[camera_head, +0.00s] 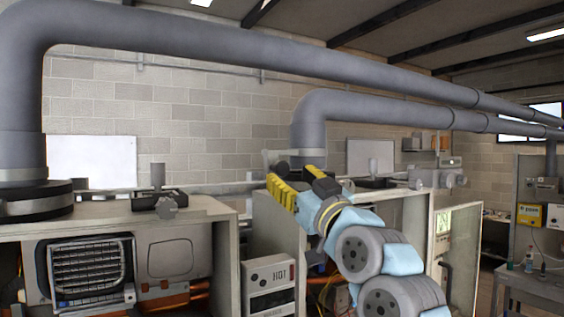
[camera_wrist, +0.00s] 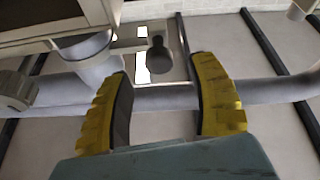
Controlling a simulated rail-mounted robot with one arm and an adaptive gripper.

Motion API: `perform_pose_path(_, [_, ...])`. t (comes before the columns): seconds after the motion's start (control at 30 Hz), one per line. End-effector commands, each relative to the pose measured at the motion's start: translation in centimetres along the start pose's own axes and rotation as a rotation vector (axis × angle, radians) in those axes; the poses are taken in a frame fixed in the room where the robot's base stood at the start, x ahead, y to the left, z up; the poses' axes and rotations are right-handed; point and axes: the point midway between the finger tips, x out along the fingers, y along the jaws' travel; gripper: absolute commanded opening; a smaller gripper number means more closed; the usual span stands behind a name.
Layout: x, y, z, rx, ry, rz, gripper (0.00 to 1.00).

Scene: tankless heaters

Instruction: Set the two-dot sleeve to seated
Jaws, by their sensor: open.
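My gripper (camera_head: 292,175) is open in the head view, in front of the base of the middle grey pipe. In the wrist view its yellow fingers (camera_wrist: 162,78) are spread with nothing held between them. A grey collar (camera_wrist: 88,47) on a pipe shows just left of the fingers, apart from them. In the head view the left pipe has a wide black and grey collar (camera_head: 38,201) at its foot. I see no dots on either collar, so I cannot tell which is the two-dot sleeve. My gripper partly hides the middle pipe's foot.
A heater cabinet (camera_head: 205,208) stands at left, with a small lever fixture (camera_head: 158,191) on top. Thick overhead pipes (camera_head: 250,70) cross above. A workbench (camera_head: 540,284) is at right.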

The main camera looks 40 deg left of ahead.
Motion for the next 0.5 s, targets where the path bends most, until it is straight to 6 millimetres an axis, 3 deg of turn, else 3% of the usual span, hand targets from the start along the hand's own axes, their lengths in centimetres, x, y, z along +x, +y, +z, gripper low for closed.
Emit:
perform_pose_path(0.2, [3.0,0.1,-0.2,0.003,0.002,0.0,0.6])
perform_pose_path(0.5, [4.2,0.1,0.0,0.001,0.001,0.001,0.6])
